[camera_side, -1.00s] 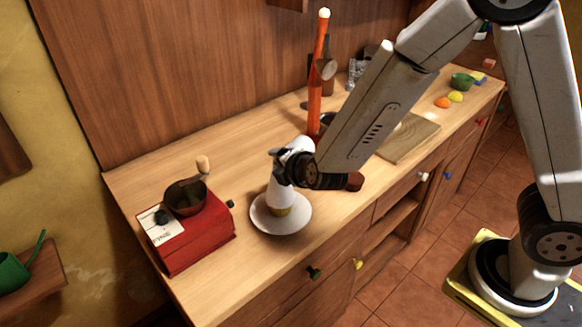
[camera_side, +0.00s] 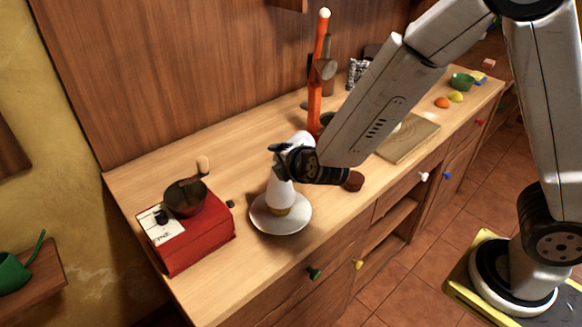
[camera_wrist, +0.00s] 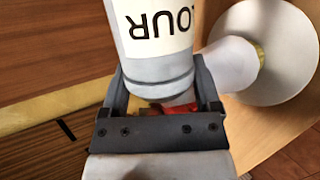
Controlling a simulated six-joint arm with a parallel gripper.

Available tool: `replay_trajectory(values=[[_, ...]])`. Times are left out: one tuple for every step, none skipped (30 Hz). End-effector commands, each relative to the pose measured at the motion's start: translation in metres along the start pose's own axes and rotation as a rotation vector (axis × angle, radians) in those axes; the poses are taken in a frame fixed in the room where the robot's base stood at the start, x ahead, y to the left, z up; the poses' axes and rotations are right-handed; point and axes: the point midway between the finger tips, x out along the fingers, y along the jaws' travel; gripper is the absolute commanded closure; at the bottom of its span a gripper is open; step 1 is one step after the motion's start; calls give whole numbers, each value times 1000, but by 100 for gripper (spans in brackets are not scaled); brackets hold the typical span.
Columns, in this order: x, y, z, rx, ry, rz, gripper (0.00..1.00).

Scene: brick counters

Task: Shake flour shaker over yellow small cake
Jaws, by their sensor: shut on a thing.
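The flour shaker, white with a grey band and black lettering, fills the top of the wrist view (camera_wrist: 155,30). My gripper (camera_wrist: 160,95) is shut on it, one finger on each side. In the side view my gripper (camera_side: 284,162) is above the plate, and a white part of the shaker (camera_side: 302,138) shows behind it. The yellow small cake (camera_side: 281,211) sits on a white plate (camera_side: 264,222). Only its lower yellow edge shows; it also shows in the wrist view (camera_wrist: 261,55). A white cone-like shape (camera_side: 282,192) covers its top; I cannot tell whether it is falling flour.
A red coffee grinder (camera_side: 197,240) stands left of the plate. A tall orange mill (camera_side: 315,95) stands behind my gripper. A cutting board (camera_side: 415,140), an orange fruit (camera_side: 442,102) and a green cup (camera_side: 462,82) are to the right. The counter's back left is clear.

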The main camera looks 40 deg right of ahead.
Motion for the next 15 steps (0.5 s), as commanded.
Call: replay_trajectory(values=[[2,-4,-1,-2,0,-2,86],[4,-6,-2,-2,0,-3,86],[6,-9,-3,-2,0,-2,86],[7,-12,-3,-3,0,-2,86],[9,-14,-4,-2,-1,-2,86],[11,-17,-5,-1,0,-1,86],[12,-18,-6,-2,0,-1,86],[13,-20,-6,-2,0,-1,86],[14,-21,-6,-1,0,0,86],[14,-22,-7,0,0,1,86],[14,-22,-7,1,0,1,86],[14,-22,-7,1,0,2,86],[14,-21,-7,1,0,2,86],[14,-21,-7,1,0,2,86],[13,-20,-6,1,0,2,86]])
